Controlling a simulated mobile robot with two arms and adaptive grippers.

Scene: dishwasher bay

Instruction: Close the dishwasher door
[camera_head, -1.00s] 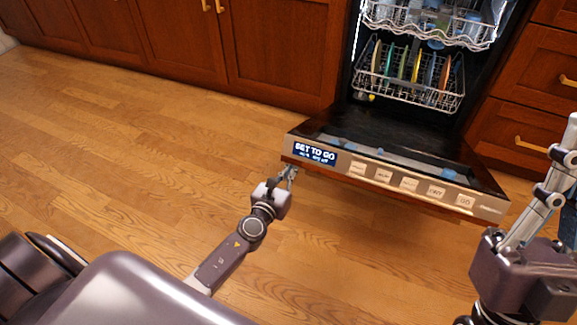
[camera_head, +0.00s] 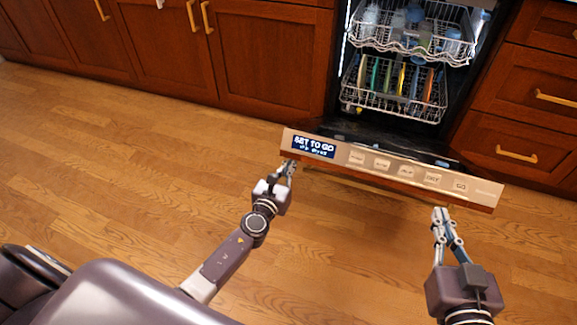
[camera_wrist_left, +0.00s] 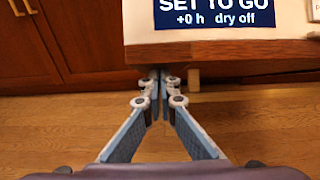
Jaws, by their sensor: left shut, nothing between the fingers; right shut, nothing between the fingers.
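The dishwasher door (camera_head: 395,169) is partly open and tilted, its control panel facing me. It hides most of its own inner face. My left gripper (camera_head: 288,168) is shut and empty at the left end of the door's top edge, just below the display. In the left wrist view, its fingertips (camera_wrist_left: 160,80) reach under the wooden edge of the door (camera_wrist_left: 225,50); I cannot tell if they touch it. My right gripper (camera_head: 440,212) is shut and empty, in front of and below the right part of the door, apart from it in the picture.
The dishwasher's lower rack (camera_head: 395,103) holds several coloured plates, and the upper rack (camera_head: 412,40) holds glassware; both sit inside. Wooden cabinets (camera_head: 265,55) stand to the left and drawers (camera_head: 525,95) to the right. The wooden floor (camera_head: 120,150) to the left is clear.

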